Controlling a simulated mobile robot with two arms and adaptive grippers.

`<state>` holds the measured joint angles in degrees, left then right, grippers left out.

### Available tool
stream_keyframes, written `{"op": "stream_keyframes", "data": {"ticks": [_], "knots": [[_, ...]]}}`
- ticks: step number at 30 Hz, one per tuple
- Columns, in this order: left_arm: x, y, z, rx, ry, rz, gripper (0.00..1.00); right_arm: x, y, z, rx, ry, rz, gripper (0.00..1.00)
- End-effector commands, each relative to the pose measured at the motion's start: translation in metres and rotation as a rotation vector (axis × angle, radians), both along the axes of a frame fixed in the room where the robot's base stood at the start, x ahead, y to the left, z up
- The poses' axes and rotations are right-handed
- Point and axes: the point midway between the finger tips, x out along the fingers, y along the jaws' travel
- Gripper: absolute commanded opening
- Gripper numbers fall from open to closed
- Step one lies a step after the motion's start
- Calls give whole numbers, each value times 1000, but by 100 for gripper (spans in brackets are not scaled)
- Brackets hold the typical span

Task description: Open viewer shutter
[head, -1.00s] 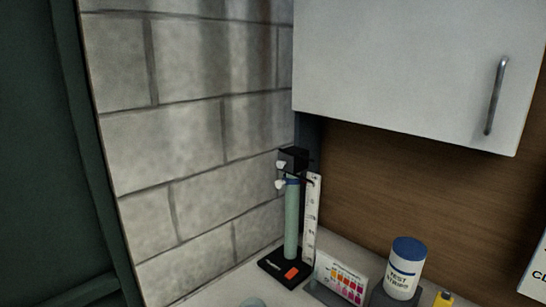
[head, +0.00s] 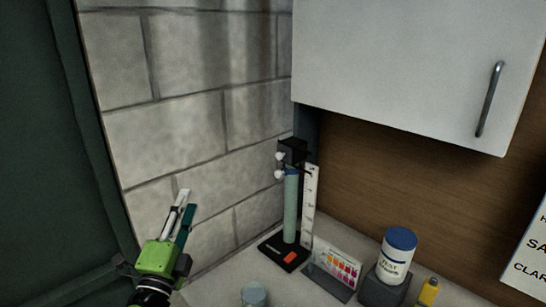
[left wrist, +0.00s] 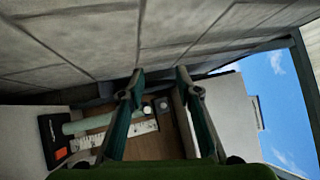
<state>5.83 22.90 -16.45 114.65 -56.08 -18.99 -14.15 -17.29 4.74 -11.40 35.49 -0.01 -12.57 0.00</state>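The viewer stand has a black head (head: 293,151) on top of a pale green tube (head: 291,210), with two white knobs on its left side. A white scale strip (head: 310,205) stands beside the tube, and the black base (head: 285,252) has an orange patch. I cannot tell which part is the shutter. My left gripper (head: 187,198) is left of the stand, apart from it, in front of the block wall. In the left wrist view, the left gripper's fingers (left wrist: 160,73) are spread with nothing between the tips; the tube (left wrist: 88,122) lies sideways beyond them. My right gripper is out of view.
A colour chart (head: 335,268), a test strips jar (head: 397,256) and a yellow bottle (head: 428,291) stand right of the viewer. A round pale lid (head: 253,294) is at the front. A wall cabinet (head: 400,60) hangs above; the block wall (head: 190,130) is close behind.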

Motion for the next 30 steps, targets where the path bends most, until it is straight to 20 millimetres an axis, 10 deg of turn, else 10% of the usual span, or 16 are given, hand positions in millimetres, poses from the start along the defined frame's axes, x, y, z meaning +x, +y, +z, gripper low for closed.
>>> {"op": "stream_keyframes", "data": {"ticks": [6, 15, 30], "knots": [[12, -80, 80, 686, -336, -173, 31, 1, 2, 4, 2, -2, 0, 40], [35, -104, 67, 1394, -461, -273, 31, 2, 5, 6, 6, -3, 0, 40], [81, -137, 63, 1527, -455, -289, 31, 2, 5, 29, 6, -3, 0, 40]]}}
